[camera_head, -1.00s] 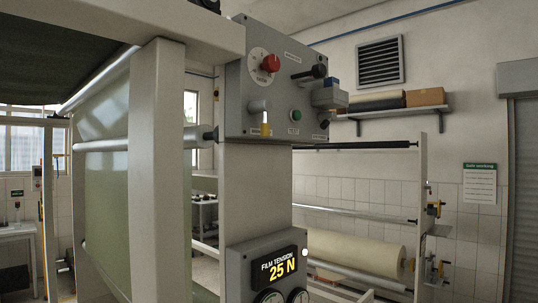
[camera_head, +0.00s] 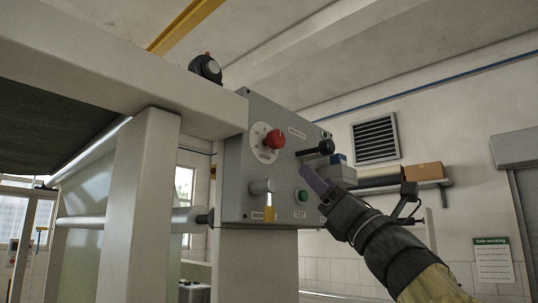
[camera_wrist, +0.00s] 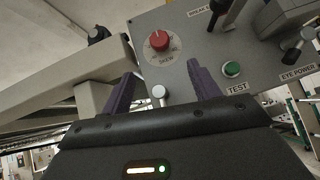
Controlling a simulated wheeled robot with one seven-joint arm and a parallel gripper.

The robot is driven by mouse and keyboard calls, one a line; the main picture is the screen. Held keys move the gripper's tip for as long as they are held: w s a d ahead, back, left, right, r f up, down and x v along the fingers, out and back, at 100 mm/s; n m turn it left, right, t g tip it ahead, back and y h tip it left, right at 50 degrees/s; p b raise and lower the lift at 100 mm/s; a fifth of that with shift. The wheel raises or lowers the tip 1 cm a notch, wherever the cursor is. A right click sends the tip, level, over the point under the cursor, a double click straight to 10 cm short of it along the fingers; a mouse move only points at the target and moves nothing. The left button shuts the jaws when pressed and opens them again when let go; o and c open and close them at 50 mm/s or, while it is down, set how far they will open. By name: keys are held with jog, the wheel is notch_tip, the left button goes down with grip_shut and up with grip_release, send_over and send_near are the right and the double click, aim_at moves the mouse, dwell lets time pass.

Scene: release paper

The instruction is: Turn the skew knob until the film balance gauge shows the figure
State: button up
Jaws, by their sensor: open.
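The skew knob (camera_head: 275,139) is red and sits on a round white dial on the front of a grey control box (camera_head: 236,190). In the wrist view the knob (camera_wrist: 160,40) is above and beyond the fingertips, over the printed word SKEW. My gripper (camera_head: 312,180) is raised in front of the box, to the right of and below the knob. In the wrist view its purple fingers (camera_wrist: 162,80) are apart with nothing held between them. The gripper does not touch the knob. I cannot make out a film balance gauge reading in either view now.
A green TEST button (camera_head: 302,195), a grey knob (camera_head: 263,187) and a black lever (camera_head: 317,149) crowd the box face. A round black device (camera_head: 205,68) stands on the white beam (camera_head: 110,85). A shelf (camera_head: 400,188) with boxes is on the back wall.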

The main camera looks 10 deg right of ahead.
aim_at(280, 140)
jog(key=shift+a, duration=0.1)
jog(key=p+x, duration=1.1)
jog(key=x, duration=0.5)
jog(key=shift+s+r+p, duration=0.1)
jog(key=shift+p, duration=0.2)
jog(key=shift+w+a+r+p, duration=0.25)
jog(key=shift+w+r+p, duration=0.1)
jog(key=shift+w+p, duration=0.15)
jog(key=c, duration=1)
